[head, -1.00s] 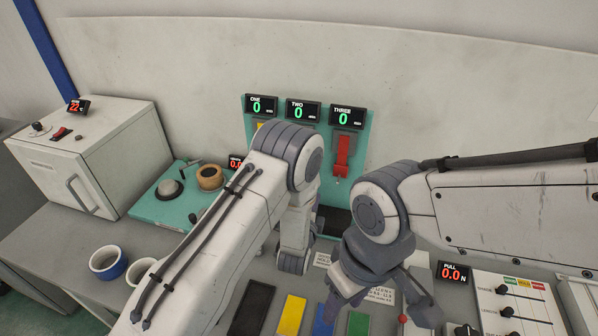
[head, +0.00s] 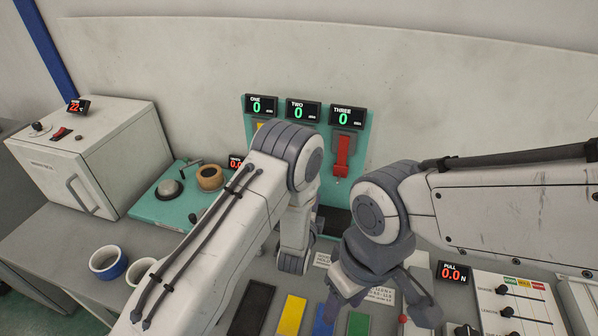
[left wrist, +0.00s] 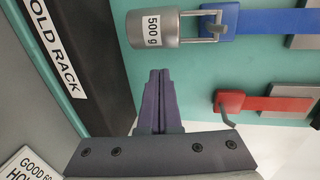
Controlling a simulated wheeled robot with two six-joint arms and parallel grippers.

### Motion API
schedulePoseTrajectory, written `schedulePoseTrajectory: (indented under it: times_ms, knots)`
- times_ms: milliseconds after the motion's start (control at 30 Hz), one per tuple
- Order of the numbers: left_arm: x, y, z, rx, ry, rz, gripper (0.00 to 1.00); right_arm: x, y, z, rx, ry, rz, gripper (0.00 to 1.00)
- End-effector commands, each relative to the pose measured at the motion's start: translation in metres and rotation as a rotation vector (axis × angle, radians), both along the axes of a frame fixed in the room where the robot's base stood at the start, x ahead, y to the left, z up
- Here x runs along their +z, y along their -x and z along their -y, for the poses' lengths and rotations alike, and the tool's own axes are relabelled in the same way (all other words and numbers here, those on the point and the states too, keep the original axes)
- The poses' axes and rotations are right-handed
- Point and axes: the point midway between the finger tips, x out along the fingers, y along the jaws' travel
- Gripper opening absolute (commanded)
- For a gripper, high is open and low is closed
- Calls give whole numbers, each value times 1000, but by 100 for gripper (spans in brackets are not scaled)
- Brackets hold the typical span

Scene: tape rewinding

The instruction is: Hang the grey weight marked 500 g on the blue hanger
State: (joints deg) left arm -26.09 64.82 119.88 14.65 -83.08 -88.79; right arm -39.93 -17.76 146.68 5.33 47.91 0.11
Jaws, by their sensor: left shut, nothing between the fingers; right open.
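In the left wrist view the grey weight marked 500 g (left wrist: 164,28) hangs from the blue hanger (left wrist: 265,20). Its wire loop is around the hook at the hanger's end, and the sideways view puts its body to the left of the hook. My left gripper (left wrist: 159,75) is shut and empty, apart from the weight and just below it in that picture. In the head view my left arm hides the blue hanger, the weight and my left fingertips. My right gripper (head: 383,300) is open and empty above the bench.
A red hanger (head: 342,156) hangs beside the blue one and also shows in the left wrist view (left wrist: 272,104). A teal board carries displays reading 0. Coloured pads (head: 291,315) lie in front.

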Motion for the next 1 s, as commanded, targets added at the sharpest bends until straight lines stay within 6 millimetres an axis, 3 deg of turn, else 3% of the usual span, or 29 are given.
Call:
schedulePoseTrajectory:
  times_ms: [1000]
  knots:
    - [0, -1, -5, 1, 0, 0, 0, -1, 0, 0, 0, 0, 0, 50]
